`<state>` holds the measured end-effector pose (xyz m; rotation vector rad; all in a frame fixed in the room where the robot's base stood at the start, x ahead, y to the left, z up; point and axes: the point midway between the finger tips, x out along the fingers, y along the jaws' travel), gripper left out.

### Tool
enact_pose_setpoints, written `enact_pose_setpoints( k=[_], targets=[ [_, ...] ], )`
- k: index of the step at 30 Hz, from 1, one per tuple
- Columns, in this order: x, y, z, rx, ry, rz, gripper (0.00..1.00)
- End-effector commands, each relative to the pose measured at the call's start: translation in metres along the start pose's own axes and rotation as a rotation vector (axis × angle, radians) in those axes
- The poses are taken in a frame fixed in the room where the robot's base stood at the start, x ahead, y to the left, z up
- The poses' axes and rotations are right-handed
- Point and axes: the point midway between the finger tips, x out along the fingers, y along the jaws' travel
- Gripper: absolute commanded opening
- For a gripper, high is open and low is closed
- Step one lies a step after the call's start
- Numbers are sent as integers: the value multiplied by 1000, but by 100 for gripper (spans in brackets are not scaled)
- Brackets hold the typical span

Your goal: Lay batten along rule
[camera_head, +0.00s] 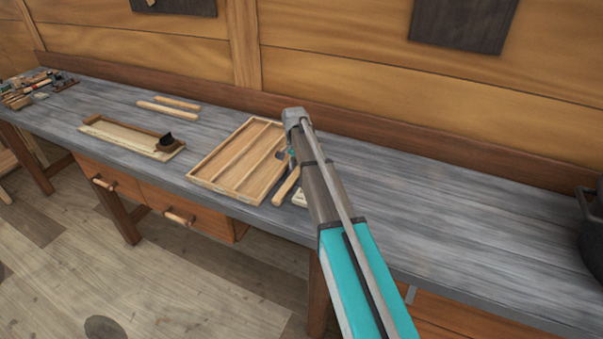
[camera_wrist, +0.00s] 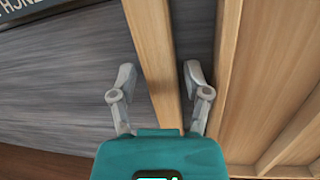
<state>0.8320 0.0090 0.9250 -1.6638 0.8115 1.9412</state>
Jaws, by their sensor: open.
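A pale wooden batten (camera_head: 286,187) lies on the grey bench, just right of a shallow wooden tray with compartments (camera_head: 218,189). In the wrist view the batten (camera_wrist: 153,50) runs up the picture between my fingers, beside the tray's wall (camera_wrist: 226,60). My gripper (camera_wrist: 160,78) is open, with one finger on each side of the batten and a visible gap on both sides. In the head view my gripper (camera_head: 283,155) is mostly hidden behind my arm. I cannot make out a rule with certainty in either view.
A dark lettered plate (camera_wrist: 40,8) shows at the wrist view's upper left. A long board holding a black object (camera_head: 165,142) and two loose wooden strips (camera_head: 168,110) lie left of the tray. A dark pot (camera_head: 590,225) stands far right.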

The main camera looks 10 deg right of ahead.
Motion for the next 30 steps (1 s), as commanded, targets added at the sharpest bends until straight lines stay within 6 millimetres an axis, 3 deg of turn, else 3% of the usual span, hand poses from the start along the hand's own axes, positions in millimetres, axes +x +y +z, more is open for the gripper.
enact_pose_setpoints(
  k=[13,23,30],
  targets=[
    [0,0,0,0,0,0,60],
    [0,0,0,0,0,0,0],
    [0,0,0,1,0,0,0]
  ],
)
